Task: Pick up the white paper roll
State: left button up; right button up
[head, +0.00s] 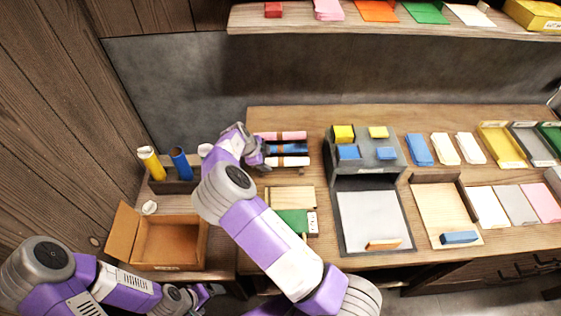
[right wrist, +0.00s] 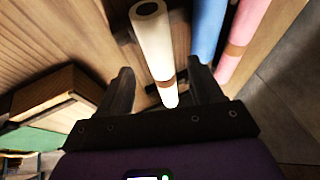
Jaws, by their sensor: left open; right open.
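The white paper roll (head: 287,162) lies nearest in a row of three rolls, with a brown band around it. My right gripper (head: 262,156) is at the left end of the rolls. In the right wrist view, the white roll (right wrist: 152,40) runs between the two open fingers of my right gripper (right wrist: 160,84), with gaps on both sides. The blue roll (head: 286,149) and pink roll (head: 281,136) lie behind it; the blue one (right wrist: 207,30) is close to one finger. My left gripper (head: 207,291) is open and empty, low at the left.
An open cardboard box (head: 172,243) stands at the left, below a holder with upright yellow (head: 151,163) and blue (head: 181,163) rolls. A wooden block (head: 290,196) and green board (head: 288,222) lie in front of the rolls. A grey organizer (head: 372,174) stands to the right.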

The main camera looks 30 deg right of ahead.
aim_at(269, 160)
jog(key=x, duration=0.3)
jog(key=shift+d, duration=0.1)
grip_shut()
